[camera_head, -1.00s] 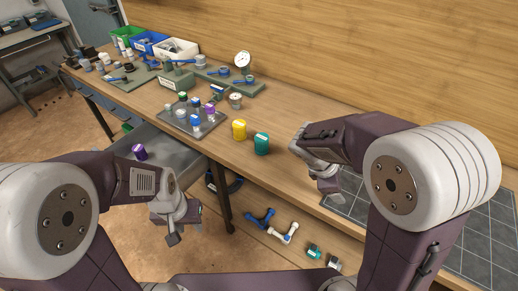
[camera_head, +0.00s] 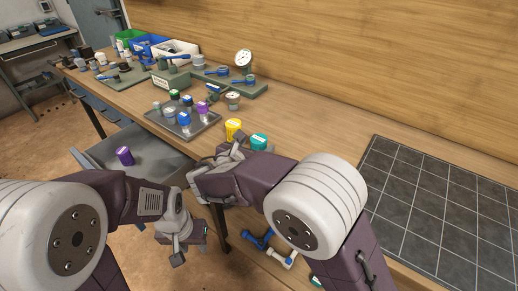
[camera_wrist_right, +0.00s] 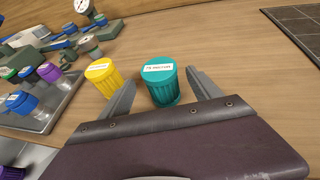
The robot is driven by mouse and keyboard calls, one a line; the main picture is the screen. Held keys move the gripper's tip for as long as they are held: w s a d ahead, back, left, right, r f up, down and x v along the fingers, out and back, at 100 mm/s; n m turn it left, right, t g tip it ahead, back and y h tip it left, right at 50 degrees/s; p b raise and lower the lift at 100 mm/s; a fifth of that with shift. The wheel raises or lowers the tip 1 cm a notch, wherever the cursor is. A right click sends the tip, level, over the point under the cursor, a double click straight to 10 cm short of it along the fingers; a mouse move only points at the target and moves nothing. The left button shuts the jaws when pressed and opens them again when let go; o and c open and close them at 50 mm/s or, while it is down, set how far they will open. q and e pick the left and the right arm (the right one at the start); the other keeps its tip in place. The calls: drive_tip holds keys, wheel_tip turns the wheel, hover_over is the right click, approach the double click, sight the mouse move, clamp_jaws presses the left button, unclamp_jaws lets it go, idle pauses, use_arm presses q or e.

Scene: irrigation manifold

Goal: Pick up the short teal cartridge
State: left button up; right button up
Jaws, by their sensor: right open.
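The short teal cartridge (camera_head: 259,142) stands upright on the wooden bench, with a pale label on its top. In the right wrist view the teal cartridge (camera_wrist_right: 162,86) is between the two fingers of my right gripper (camera_wrist_right: 160,82), which is open. The left finger lies in the gap between the teal cartridge and a yellow cartridge (camera_wrist_right: 104,77). In the head view my right gripper (camera_head: 238,149) is beside the teal cartridge and covers its lower part. My left gripper (camera_head: 188,250) hangs low in front of the bench; its opening is unclear.
The yellow cartridge (camera_head: 234,127) stands close to the left. A grey tray (camera_head: 205,127) with several capped cartridges is further left. A purple cartridge (camera_head: 124,155) lies in the open drawer (camera_head: 95,158). A dark tiled mat (camera_head: 430,205) at the right is bare.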

sight(262, 141)
drive_tip(key=b+x, duration=0.1)
drive_tip(key=x, duration=0.4)
drive_tip(key=shift+w+d+f, duration=0.1)
drive_tip(key=shift+w+d, duration=0.1)
drive_tip(key=shift+w, duration=0.15)
drive_tip(key=shift+s, duration=0.15)
drive_tip(key=shift+c, duration=1)
drive_tip(key=c, duration=1.3)
drive_tip(key=shift+r+p, duration=0.9)
drive_tip(key=shift+r, duration=1.15)
drive_tip(key=shift+c, duration=0.2)
drive_tip(key=s+d+r+p, duration=0.1)
drive_tip(key=s+d+r, duration=0.6)
drive_tip(key=d, duration=0.2)
